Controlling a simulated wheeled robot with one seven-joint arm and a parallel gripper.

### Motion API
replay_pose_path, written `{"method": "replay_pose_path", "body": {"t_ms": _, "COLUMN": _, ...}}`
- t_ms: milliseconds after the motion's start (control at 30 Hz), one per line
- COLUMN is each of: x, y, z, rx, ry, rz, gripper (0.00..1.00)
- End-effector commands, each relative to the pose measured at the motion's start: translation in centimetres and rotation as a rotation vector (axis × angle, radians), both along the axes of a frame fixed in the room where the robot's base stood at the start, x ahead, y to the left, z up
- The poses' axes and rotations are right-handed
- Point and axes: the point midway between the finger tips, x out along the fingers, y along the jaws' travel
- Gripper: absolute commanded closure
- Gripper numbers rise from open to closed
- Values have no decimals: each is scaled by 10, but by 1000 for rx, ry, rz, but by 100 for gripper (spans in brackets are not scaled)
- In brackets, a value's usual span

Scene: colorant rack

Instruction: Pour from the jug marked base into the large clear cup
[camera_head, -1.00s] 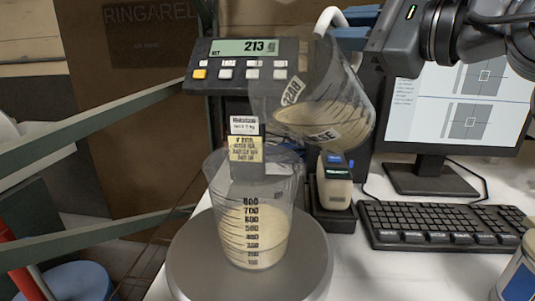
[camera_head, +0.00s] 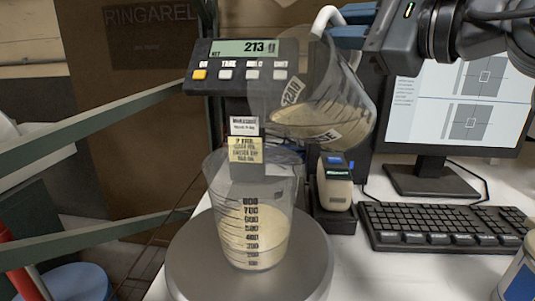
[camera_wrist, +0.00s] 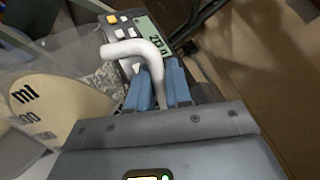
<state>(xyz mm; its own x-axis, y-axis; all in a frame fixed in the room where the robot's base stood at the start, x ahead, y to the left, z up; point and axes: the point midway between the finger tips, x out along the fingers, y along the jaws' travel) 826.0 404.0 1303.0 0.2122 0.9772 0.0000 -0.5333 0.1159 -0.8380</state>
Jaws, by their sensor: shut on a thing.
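The jug marked base (camera_head: 345,105) is clear, with a label on its side and cream liquid inside. It hangs tilted, spout to the left, above the large clear cup (camera_head: 285,198). No stream shows between them. The cup stands upright on the round scale plate (camera_head: 190,268) and holds cream liquid to around its middle marks. My gripper (camera_head: 345,25) is shut on the jug's white handle (camera_head: 328,18). In the wrist view its blue fingers (camera_wrist: 160,88) close around the white handle (camera_wrist: 143,50), and the jug's marked side (camera_wrist: 65,105) is at left.
The scale display (camera_head: 245,47) reads 213 behind the cup. A small device (camera_head: 334,185) stands in a holder right of the cup. A keyboard (camera_head: 440,228) and monitor (camera_head: 460,110) fill the right. A can (camera_head: 520,275) stands at the lower right corner.

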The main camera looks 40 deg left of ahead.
Motion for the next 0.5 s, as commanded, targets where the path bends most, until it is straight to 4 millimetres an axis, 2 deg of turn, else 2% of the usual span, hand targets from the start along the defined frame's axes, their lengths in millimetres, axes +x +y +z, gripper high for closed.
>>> {"method": "replay_pose_path", "body": {"t_ms": 500, "x": -3, "y": 0, "z": 2, "rx": -4, "ry": -28, "rz": 0, "gripper": 100}}
